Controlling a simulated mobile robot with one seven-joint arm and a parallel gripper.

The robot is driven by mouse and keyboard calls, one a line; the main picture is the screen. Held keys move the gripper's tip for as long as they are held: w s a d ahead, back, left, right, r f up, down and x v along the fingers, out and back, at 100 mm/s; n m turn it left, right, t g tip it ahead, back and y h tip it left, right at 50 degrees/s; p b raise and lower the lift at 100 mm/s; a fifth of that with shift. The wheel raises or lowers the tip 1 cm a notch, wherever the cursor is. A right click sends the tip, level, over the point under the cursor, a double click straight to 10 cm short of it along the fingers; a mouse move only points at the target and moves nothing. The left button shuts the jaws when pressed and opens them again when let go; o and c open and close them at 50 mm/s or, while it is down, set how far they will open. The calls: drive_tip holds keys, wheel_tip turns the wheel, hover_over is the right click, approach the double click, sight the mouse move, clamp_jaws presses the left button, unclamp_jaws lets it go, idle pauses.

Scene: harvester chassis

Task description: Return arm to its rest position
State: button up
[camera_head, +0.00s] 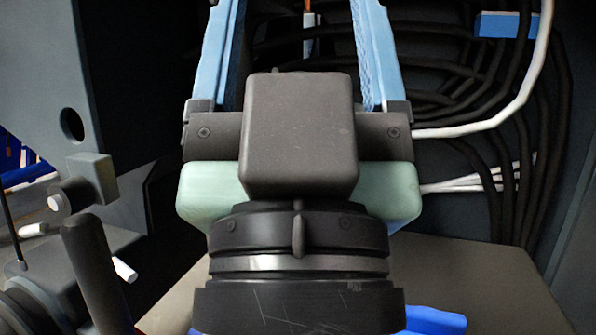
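My gripper (297,45) fills the middle of the head view and points away from the camera. Its two light blue fingers stand wide apart, one on each side, and run out of the top of the picture, so the tips are hidden. I see nothing held between them. A dark grey block and round wrist joint of my own arm lie in front and hide what is directly behind.
Many black cables (480,90) and a white cable (505,108) run along the dark chassis on the right. A small blue block (507,25) sits among them. A grey panel with a hole (72,124) is on the left. A flat beige surface (465,285) lies below.

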wheel_tip(320, 180, up, 29)
drive_tip(key=p, duration=2.7)
drive_tip(key=shift+r, duration=0.2)
